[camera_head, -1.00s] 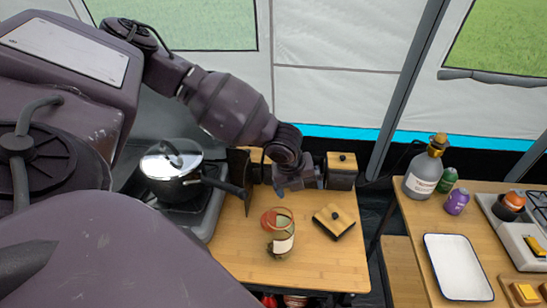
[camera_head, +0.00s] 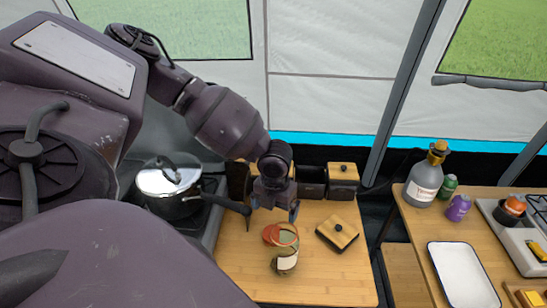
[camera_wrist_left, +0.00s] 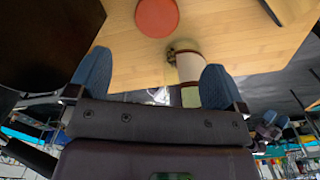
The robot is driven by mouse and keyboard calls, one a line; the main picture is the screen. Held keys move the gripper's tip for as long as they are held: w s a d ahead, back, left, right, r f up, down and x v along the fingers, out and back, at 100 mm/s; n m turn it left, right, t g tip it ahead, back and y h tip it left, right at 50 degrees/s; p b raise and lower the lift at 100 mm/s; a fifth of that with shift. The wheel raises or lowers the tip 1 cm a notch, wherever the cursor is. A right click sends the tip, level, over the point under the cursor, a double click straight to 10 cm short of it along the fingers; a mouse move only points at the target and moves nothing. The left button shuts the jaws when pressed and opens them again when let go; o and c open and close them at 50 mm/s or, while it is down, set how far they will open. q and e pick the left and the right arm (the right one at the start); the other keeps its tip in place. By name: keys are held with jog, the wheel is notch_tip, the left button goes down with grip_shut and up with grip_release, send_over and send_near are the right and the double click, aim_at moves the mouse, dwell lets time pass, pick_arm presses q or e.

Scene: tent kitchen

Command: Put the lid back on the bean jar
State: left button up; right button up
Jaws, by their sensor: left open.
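A glass jar (camera_head: 287,262) with a pale label stands on the wooden table, its open mouth facing up. A flat round red lid (camera_head: 270,236) lies on the table close behind and left of it. The jar overlaps part of the lid in the head view. My left gripper (camera_head: 273,216) is open and empty, pointing down just behind the red lid. In the left wrist view the red lid (camera_wrist_left: 157,17) lies beyond the fingertips, and the jar (camera_wrist_left: 189,68) shows partly behind the right finger.
A square wooden lid with a black knob (camera_head: 338,233) lies right of the jar. Dark canisters (camera_head: 343,182) stand at the table's back edge. A pot (camera_head: 170,185) sits on the stove at left, its handle near my gripper. The front of the table is clear.

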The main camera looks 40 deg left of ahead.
pick_arm(q)
notch_tip(320, 180, down, 5)
jog(key=shift+f, duration=0.3)
dwell(0.4)
jog(key=shift+a+f, duration=0.15)
jog(key=shift+f, duration=1.15)
jog(key=shift+a+f, duration=0.1)
jog(key=shift+f, duration=1.2)
jog(key=shift+c, duration=0.3)
jog(key=c, duration=0.9)
